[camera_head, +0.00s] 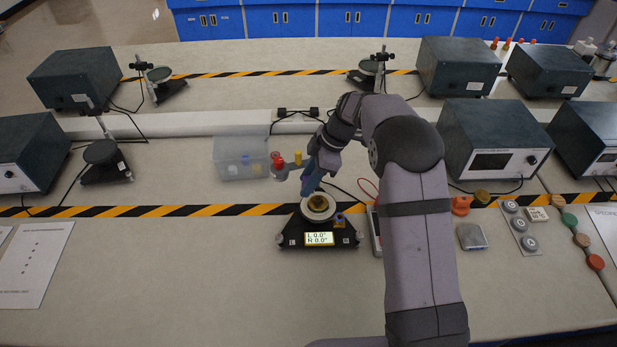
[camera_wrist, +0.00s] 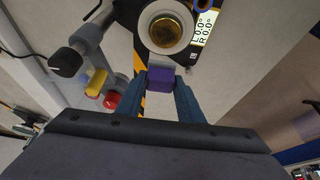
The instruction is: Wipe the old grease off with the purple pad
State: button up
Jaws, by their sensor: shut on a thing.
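My gripper (camera_wrist: 160,90) is shut on the purple pad (camera_wrist: 160,80) in the wrist view, with the pad between its two blue fingertips. In the head view my gripper (camera_head: 309,187) is just behind the round platform of a black stand, and the pad cannot be made out there. The stand (camera_head: 290,238) has a lit display (camera_head: 319,239) reading L 0.0° and R 0.0°. On its white round platform (camera_head: 318,215) sits a brownish-gold disc (camera_head: 321,204), also in the wrist view (camera_wrist: 165,32). In the wrist view the pad is beside the platform; whether they touch is unclear.
A clear bin (camera_head: 240,158) stands back left, beside red and yellow capped items (camera_head: 279,163). A metal block (camera_head: 471,236), an orange item (camera_head: 461,205) and a tray of discs (camera_head: 521,228) lie right. Instrument boxes (camera_head: 494,140) stand behind.

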aim_at(320, 202)
notch_tip(320, 202, down, 4)
jog(key=shift+f+b, duration=0.1)
jog(key=shift+b, duration=0.75)
notch_tip(320, 202, down, 2)
jog(key=shift+b, duration=0.3)
jog(key=shift+d+p, duration=0.3)
jog(key=shift+d, duration=0.6)
jog(key=shift+c, duration=0.3)
jog(key=shift+d+r+p, duration=0.15)
jog(key=shift+d+p, duration=0.1)
jog(key=shift+d, duration=0.85)
jog(key=shift+d+r+p, duration=0.1)
jog(key=shift+d+p, duration=0.15)
jog(key=shift+d, duration=0.85)
jog(key=shift+a+f, duration=0.2)
jog(key=shift+a, duration=0.4)
jog(key=shift+a+b, duration=0.7)
jog(key=shift+a, duration=1.6)
jog(key=shift+a+r, duration=0.25)
jog(key=shift+r, duration=0.05)
jog(key=shift+r+p, duration=1.8)
jog(key=shift+r, duration=2.1)
